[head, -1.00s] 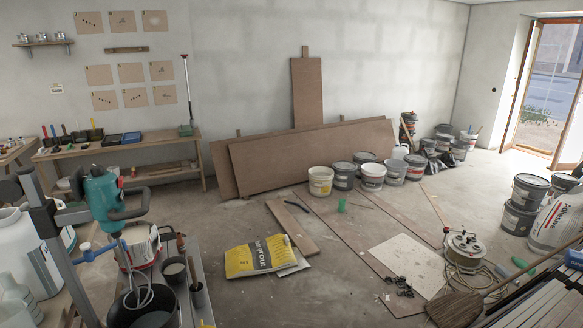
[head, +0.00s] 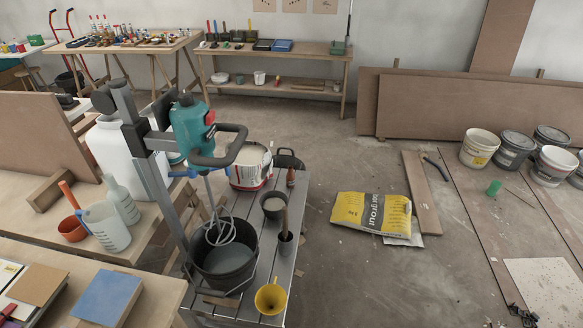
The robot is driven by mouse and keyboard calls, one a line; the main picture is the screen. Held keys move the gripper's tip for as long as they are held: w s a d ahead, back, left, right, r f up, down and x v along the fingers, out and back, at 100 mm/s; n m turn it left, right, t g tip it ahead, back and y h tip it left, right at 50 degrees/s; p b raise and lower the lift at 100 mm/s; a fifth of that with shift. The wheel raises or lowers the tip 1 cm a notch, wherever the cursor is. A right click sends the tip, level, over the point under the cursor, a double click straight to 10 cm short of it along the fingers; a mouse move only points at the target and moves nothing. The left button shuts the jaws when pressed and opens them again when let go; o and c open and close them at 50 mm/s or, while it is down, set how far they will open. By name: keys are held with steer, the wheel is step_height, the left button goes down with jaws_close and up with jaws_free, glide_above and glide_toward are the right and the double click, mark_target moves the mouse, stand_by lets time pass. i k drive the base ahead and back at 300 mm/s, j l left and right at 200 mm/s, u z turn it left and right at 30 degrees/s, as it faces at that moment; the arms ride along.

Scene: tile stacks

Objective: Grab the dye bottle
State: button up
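No label shows which thing is the dye bottle. A small dark reddish-brown bottle (head: 291,177) with a narrow top stands upright at the back right of the slatted bench (head: 240,308), beside a white and red bucket (head: 252,166); it may be the dye bottle. A pale translucent bottle (head: 122,198) stands on the wooden table at left, behind a measuring jug (head: 104,230). My gripper is not in view.
A teal mixer (head: 194,128) on a stand hangs over a black bucket (head: 226,262). A small dark pot (head: 273,205), a grey cup with a stick (head: 286,242) and a yellow funnel (head: 271,297) share the bench.

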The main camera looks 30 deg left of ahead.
mark_target(290, 177)
steer(key=i+l+u, duration=0.1)
steer(key=i+u, duration=0.35)
steer(key=i+l+u, duration=0.25)
steer(key=u, duration=0.2)
steer(key=i+l+u, duration=0.5)
steer(key=u, duration=0.35)
steer(key=i+l+u, duration=0.25)
steer(key=u, duration=0.25)
steer(key=i+l+u, duration=0.15)
steer(key=u, duration=0.3)
steer(key=i+l+u, duration=0.1)
steer(key=l+u, duration=0.6)
steer(key=u, duration=0.2)
steer(key=l+u, duration=0.35)
steer(key=u, duration=0.15)
steer(key=l+u, duration=0.4)
steer(key=l, duration=0.2)
